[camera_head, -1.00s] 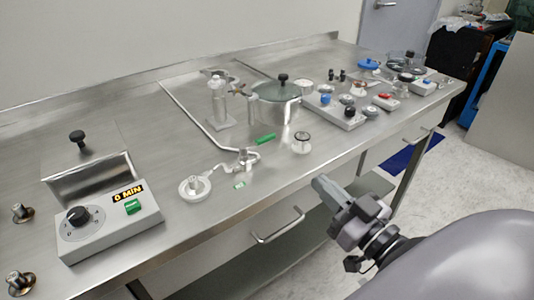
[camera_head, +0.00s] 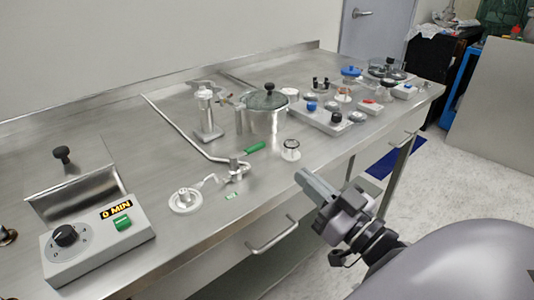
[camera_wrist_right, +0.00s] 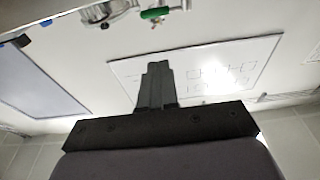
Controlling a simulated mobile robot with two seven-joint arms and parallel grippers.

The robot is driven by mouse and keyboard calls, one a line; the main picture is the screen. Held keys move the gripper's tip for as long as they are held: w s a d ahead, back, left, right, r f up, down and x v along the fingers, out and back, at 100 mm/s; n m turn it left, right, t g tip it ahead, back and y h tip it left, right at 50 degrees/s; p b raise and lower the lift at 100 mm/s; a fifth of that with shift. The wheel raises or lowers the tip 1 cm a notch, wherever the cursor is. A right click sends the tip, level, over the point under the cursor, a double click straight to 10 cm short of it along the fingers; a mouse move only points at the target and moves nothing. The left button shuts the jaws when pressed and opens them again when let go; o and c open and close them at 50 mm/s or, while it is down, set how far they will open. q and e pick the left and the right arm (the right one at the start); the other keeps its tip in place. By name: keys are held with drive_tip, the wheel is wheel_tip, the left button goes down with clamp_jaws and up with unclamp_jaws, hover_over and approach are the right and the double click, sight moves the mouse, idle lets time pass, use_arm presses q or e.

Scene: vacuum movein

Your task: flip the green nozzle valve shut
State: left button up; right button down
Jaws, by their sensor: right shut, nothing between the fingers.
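The green valve handle (camera_head: 254,147) is a short green bar at the front of the metal counter, beside the bent silver nozzle pipe (camera_head: 188,132). A green piece (camera_wrist_right: 156,13) also shows at the top of the right wrist view; I cannot tell for certain that it is the same handle. My right gripper (camera_head: 303,178) is shut and empty, in front of the counter's front edge, to the right of the handle and apart from it. Its closed fingers (camera_wrist_right: 157,72) point up in the right wrist view. My left gripper is not in view.
A lidded pot (camera_head: 265,115) stands behind the handle, and a small round fitting (camera_head: 290,150) to its right. A white valve assembly (camera_head: 187,200) and a timer box (camera_head: 95,240) are at the left. A drawer handle (camera_head: 272,234) sticks out of the counter front.

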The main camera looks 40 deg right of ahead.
drive_tip(key=p, duration=0.1)
approach(248, 153)
drive_tip(key=w+r, duration=0.1)
drive_tip(key=w+d+r, duration=0.1)
drive_tip(key=r, duration=0.1)
drive_tip(key=w+d+r, duration=0.1)
drive_tip(key=shift+w+r, duration=0.15)
drive_tip(key=shift+r, duration=0.2)
drive_tip(key=shift+w+a+f, duration=0.1)
drive_tip(key=shift+w+f, duration=0.7)
drive_tip(key=shift+w, duration=0.15)
drive_tip(key=shift+w+f+b, duration=0.3)
drive_tip(key=shift+w+f, duration=0.15)
drive_tip(key=shift+w, duration=0.2)
